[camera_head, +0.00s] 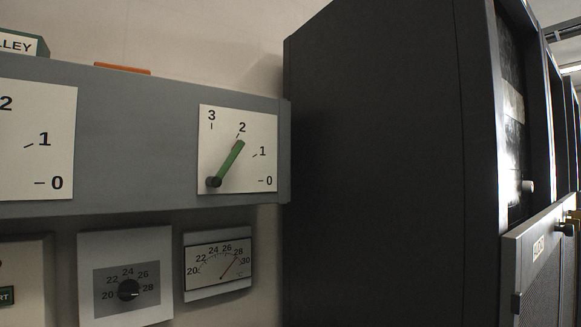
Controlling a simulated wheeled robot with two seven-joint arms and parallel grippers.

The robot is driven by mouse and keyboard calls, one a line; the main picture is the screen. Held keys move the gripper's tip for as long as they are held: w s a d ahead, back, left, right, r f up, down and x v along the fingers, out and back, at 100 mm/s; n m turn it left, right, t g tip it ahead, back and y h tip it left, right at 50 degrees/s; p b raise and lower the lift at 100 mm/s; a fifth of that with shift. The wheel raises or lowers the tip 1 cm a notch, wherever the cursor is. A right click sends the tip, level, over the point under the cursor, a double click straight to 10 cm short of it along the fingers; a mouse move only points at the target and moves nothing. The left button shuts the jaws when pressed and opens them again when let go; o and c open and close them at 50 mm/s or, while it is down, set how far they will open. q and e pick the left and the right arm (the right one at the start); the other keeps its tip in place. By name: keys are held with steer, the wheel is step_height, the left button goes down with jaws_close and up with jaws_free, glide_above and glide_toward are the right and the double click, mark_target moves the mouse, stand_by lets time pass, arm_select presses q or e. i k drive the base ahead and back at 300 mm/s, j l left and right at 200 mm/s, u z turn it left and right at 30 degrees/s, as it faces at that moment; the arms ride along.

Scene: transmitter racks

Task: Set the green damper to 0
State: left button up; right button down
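The green damper lever (230,162) is on a white dial plate (209,132) on the grey wall panel. It turns about a dark knob (214,182) at the plate's lower left. The lever tilts up and to the right, and its tip is just below the 2 mark. The 3 is at the top left, the 1 at the right and the 0 at the lower right. Neither of my grippers is in view.
Another dial plate (38,148) is at the left, partly cut off. Below are a thermostat knob (129,290) and a temperature gauge (219,265). A large dark cabinet (375,170) stands right of the panel, projecting toward me. An orange object (122,68) lies on top of the panel.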

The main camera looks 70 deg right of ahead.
mark_target(215, 182)
steer(key=l+z, duration=0.15)
steer(key=z, duration=1.65)
